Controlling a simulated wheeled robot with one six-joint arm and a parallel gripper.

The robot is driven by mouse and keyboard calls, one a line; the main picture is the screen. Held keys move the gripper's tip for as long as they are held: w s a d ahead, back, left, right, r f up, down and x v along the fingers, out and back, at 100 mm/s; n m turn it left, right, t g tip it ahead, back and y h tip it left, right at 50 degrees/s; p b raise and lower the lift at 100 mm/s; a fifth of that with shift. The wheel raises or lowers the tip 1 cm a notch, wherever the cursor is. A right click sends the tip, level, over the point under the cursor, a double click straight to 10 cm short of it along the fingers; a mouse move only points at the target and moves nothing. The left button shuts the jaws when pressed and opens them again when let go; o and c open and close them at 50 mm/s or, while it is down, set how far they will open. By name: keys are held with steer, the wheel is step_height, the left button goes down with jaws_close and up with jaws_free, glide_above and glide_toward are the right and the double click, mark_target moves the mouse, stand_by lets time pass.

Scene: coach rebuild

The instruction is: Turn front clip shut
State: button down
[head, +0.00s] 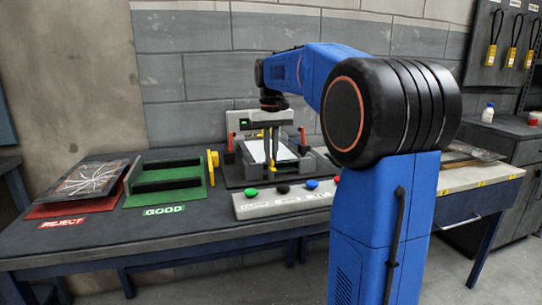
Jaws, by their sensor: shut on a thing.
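A dark fixture (236,178) stands at the back middle of the bench in the head view. A pale flat panel (256,151) lies in it. Red-handled clips show at its left (231,141) and right (303,135) sides. My gripper (271,164) comes down from above, over the front of the fixture. Its thin fingers are close together and shut on the front clip at the front edge. The clip is small here and mostly hidden by the fingers, so I cannot tell its turn angle.
A control box (243,208) with coloured buttons stands in front of the fixture. A yellow part (212,167) stands to the left, beside the green GOOD tray (191,195). The red REJECT tray (45,211) holds a cracked panel (92,180).

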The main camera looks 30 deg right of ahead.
stand_by(0.4)
steer(key=c, duration=1.9)
jaws_free()
steer(key=shift+o, duration=0.2)
